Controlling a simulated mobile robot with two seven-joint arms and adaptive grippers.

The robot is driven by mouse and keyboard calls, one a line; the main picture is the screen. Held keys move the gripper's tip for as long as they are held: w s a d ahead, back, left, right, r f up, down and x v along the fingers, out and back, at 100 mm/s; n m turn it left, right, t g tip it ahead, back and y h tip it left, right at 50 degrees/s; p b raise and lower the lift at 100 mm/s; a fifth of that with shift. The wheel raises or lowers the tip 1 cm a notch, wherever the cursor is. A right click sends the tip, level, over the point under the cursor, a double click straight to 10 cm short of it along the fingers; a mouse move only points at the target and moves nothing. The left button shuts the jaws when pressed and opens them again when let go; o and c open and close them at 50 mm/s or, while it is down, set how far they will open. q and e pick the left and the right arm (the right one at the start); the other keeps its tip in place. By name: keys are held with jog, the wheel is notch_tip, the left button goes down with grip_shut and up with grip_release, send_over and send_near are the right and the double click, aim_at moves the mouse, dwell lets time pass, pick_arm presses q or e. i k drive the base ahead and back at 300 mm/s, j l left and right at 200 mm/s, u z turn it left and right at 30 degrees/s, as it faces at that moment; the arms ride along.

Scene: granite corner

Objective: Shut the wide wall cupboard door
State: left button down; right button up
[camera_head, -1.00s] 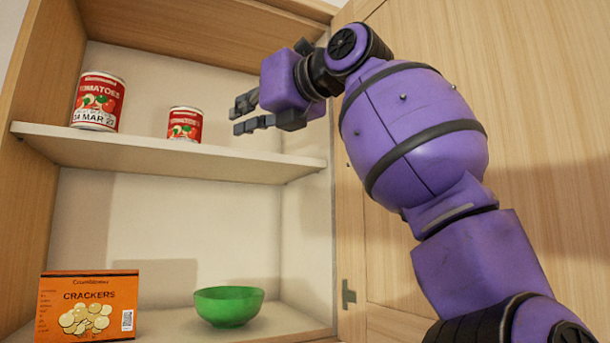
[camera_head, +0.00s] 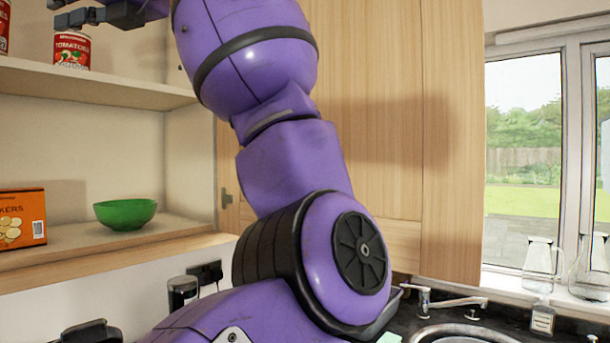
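The wide wall cupboard door (camera_head: 390,130) is pale wood and stands open, to the right of the cupboard opening. Its hinge (camera_head: 226,198) shows at the cupboard's right side. My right arm crosses in front of the door and hides part of it. My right gripper (camera_head: 62,12) is at the top left, in front of the cupboard opening near the upper shelf, partly cut off by the frame. Its fingers are apart with nothing between them, and it is away from the door. My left gripper cannot be made out.
The upper shelf (camera_head: 100,88) holds a small tomato can (camera_head: 72,50) and another can (camera_head: 3,30). Below are a green bowl (camera_head: 125,213) and a cracker box (camera_head: 22,220). A sink tap (camera_head: 440,300), glass bottles (camera_head: 541,270) and a window (camera_head: 530,150) are at the right.

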aim_at(402, 84)
jog(key=k, duration=0.85)
